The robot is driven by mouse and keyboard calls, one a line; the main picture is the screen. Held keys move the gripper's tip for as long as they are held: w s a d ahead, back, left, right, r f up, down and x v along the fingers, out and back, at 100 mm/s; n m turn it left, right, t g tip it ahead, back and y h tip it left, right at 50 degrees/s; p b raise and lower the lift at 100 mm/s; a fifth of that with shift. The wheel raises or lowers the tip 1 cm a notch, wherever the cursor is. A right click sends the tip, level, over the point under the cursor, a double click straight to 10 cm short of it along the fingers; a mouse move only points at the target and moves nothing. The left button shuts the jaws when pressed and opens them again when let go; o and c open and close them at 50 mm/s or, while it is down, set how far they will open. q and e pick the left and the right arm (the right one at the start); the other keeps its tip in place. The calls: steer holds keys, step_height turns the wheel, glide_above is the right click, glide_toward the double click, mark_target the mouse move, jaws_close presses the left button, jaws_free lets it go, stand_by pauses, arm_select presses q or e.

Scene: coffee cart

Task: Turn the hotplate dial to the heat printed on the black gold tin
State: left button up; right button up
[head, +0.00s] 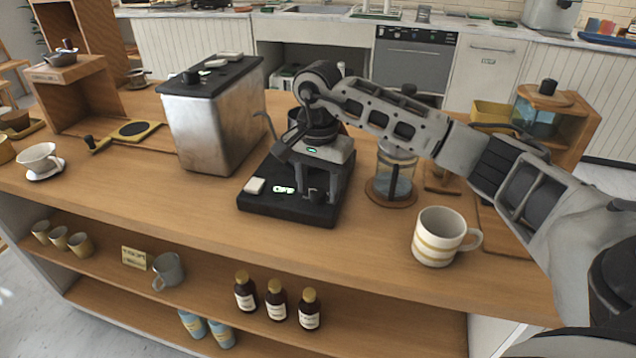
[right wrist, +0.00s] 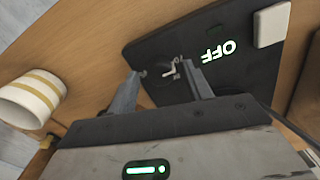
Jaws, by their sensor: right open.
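The black hotplate (head: 262,206) stands near the front of the cart top, its display reading OFF (head: 284,189). The display also shows in the right wrist view (right wrist: 218,51). My right gripper (head: 318,193) points down over the right front part of the hotplate. In the right wrist view its open fingers (right wrist: 163,80) stand apart, one on each side of the small dial (right wrist: 172,70); I cannot tell whether they touch it. The gripper hides most of the dial in the head view. I cannot make out the black gold tin in either view. My left gripper is out of view.
A striped mug (head: 437,237) stands right of the hotplate, also in the right wrist view (right wrist: 28,100). A glass press (head: 392,178) stands behind it. A metal machine (head: 212,115) is at the left. Bottles (head: 277,300) stand on the shelf below.

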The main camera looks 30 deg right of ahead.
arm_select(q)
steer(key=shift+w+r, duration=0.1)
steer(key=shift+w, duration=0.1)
arm_select(e)
steer(key=shift+f, duration=0.15)
steer(key=shift+c, duration=0.5)
steer(key=c, duration=0.9)
steer(key=shift+o, duration=0.2)
